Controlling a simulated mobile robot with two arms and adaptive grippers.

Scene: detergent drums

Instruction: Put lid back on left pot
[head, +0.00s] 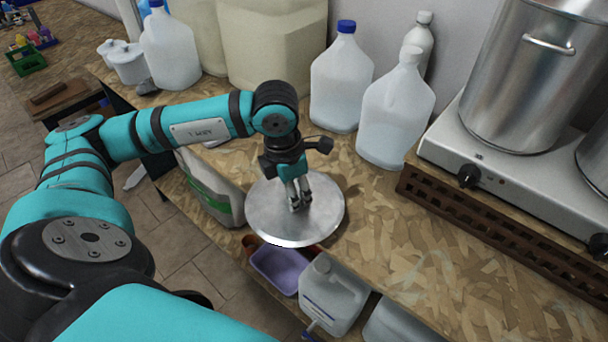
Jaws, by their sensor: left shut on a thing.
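A round silver metal lid (265,217) is held level near the front edge of the wooden worktop. My left gripper (299,203) points down over it and is shut at the lid's middle; the knob or handle is hidden by the fingers. A tall metal pot (515,75) stands on a white two-plate cooker at the upper right, well to the right of the lid. Its top is cut off by the picture's edge. A second pot (597,160) shows only partly at the right edge. My right gripper is not in view.
Translucent jugs (396,110) stand behind the lid, between it and the cooker (447,150). A brown slatted strip (455,205) runs along the cooker's front. Below the worktop edge are a purple tub (278,268) and a grey jug (333,293). The worktop (420,265) right of the lid is clear.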

